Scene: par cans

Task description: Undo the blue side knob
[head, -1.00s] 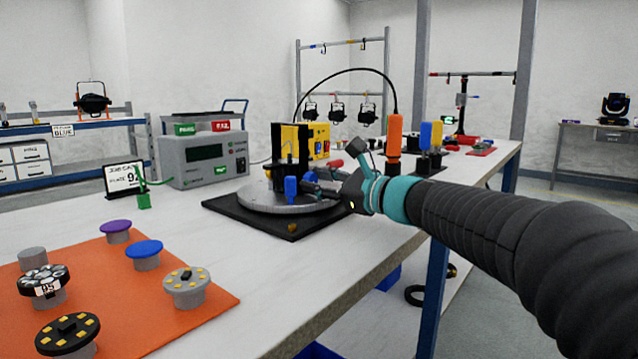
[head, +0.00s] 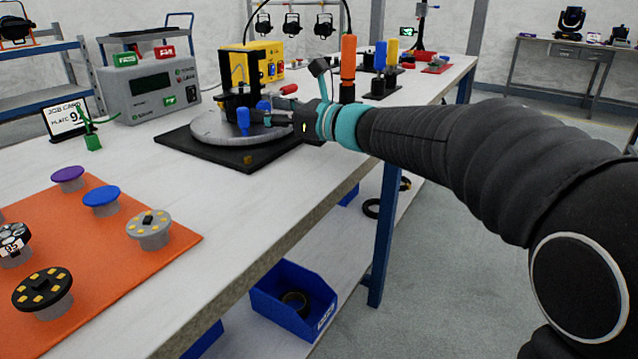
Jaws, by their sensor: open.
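A blue side knob (head: 243,121) stands at the front of a black fixture on a round grey turntable (head: 208,137). A second blue part (head: 263,106) shows just behind it, partly hidden. The turntable rests on a black base plate (head: 247,160) on the bench. My gripper (head: 259,118) reaches in from the right, with its fingers pointing left at the blue knob. It is open. The fingertips are very near the knob; I cannot tell whether they touch it.
A grey tester box (head: 150,87) and a job card (head: 66,117) stand behind left. An orange mat (head: 150,255) with several knob-like discs lies front left. An orange-handled tool (head: 348,60) stands just behind my arm. The bench front between mat and turntable is clear.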

